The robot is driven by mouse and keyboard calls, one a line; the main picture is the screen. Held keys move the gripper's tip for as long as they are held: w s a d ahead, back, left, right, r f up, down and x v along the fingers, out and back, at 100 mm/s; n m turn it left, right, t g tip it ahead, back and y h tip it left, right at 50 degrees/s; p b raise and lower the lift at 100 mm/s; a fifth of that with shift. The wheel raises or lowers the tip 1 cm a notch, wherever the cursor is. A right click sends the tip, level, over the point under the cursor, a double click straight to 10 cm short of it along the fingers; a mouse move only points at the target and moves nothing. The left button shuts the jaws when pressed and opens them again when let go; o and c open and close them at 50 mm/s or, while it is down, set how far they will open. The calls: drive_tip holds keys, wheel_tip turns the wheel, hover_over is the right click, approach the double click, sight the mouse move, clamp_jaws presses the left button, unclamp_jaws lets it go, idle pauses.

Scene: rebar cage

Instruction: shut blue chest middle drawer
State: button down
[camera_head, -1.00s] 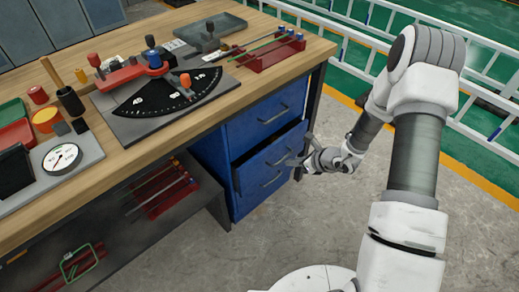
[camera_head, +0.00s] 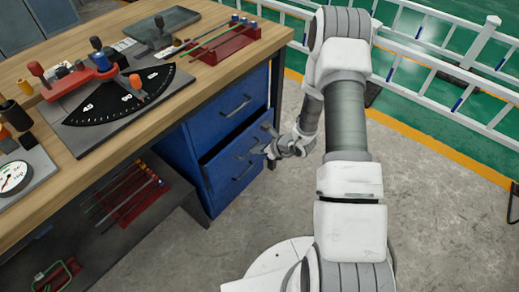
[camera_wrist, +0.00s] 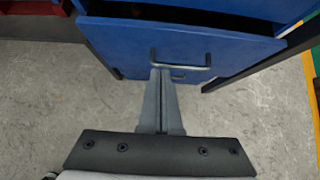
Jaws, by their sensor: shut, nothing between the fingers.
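The blue chest (camera_head: 181,152) stands under the right end of the workbench. Its middle drawer (camera_head: 222,164) sticks out a little below the top drawer (camera_head: 232,108), with a dark gap above its front. In the wrist view the middle drawer's blue front (camera_wrist: 225,47) fills the top, with its metal handle (camera_wrist: 190,67) across it. My gripper (camera_head: 263,147) is at this drawer's front. In the wrist view my gripper (camera_wrist: 160,73) is shut and empty, its fingertips at the left end of the handle. I cannot tell whether they touch it.
The wooden workbench (camera_head: 105,165) overhangs the chest and carries an angle gauge (camera_head: 125,92) and a red rack (camera_head: 225,45). A dark bench leg (camera_head: 276,85) stands close beside the chest's right side. The concrete floor (camera_head: 440,215) is clear on the right. White railings (camera_head: 450,70) stand behind.

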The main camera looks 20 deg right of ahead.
sight(236, 146)
drive_tip(key=w+a+f, duration=0.1)
drive_tip(key=w+a+f+b, duration=0.1)
drive_tip(key=w, duration=0.1)
drive_tip(key=w+a+f, duration=0.1)
drive_tip(key=w+a, duration=0.1)
drive_tip(key=shift+w+f+b, duration=0.1)
drive_tip(key=shift+f+b, duration=0.2)
drive_tip(key=shift+w+a, duration=0.25)
drive_tip(key=shift+w, duration=0.2)
drive_tip(key=w+a+b, duration=0.1)
drive_tip(key=w, duration=0.1)
drive_tip(key=w+a+b, duration=0.1)
drive_tip(key=a, duration=0.1)
drive_tip(key=shift+w+f, duration=0.1)
drive_tip(key=shift+w, duration=0.3)
drive_tip(key=shift+w+a+r, duration=0.1)
drive_tip(key=shift+w+r, duration=0.15)
drive_tip(key=shift+r, duration=0.1)
